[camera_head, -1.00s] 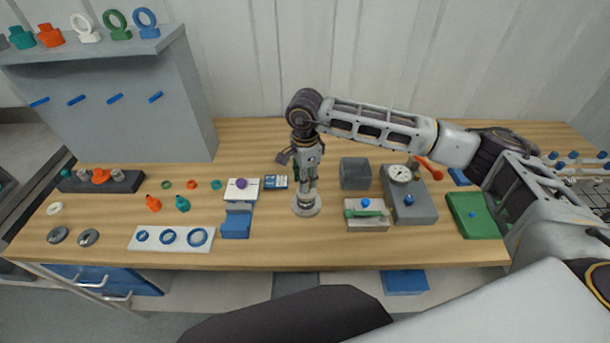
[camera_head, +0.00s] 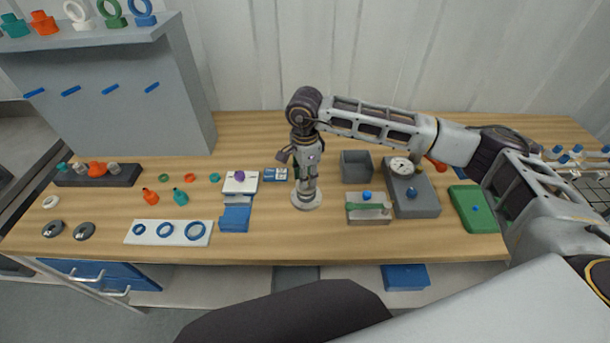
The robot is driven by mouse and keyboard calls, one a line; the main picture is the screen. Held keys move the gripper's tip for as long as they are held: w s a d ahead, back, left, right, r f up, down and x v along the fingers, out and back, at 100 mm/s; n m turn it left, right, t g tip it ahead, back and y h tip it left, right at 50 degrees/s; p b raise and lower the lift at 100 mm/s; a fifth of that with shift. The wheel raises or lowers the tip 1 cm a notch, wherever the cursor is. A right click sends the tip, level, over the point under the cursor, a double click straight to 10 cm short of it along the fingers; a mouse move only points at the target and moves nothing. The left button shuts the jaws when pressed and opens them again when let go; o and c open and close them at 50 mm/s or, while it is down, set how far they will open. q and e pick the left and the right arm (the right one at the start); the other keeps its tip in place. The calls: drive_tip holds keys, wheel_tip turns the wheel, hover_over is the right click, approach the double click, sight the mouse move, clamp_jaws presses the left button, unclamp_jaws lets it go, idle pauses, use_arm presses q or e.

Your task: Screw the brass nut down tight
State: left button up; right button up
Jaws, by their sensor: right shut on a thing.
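My right gripper (camera_head: 306,186) points straight down over a round metal base (camera_head: 306,202) on the bench. Its fingers are closed at the top of the small fitting on this base. The brass nut cannot be made out apart from the fingers, which cover that spot. My left gripper is not in view.
A grey open box (camera_head: 356,167) and a grey block with a dial gauge (camera_head: 415,195) stand right of the gripper. A small tray with a green-handled tool (camera_head: 368,218) is in front of them. A white plate with blue rings (camera_head: 180,241) lies left. Bare wood surrounds the base.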

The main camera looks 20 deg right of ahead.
drive_tip(key=o, duration=0.7)
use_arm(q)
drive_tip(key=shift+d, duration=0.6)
use_arm(e)
drive_tip(key=o, duration=0.4)
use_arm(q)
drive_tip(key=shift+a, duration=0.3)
use_arm(e)
drive_tip(key=shift+r, duration=6)
drive_tip(key=shift+o, duration=0.4)
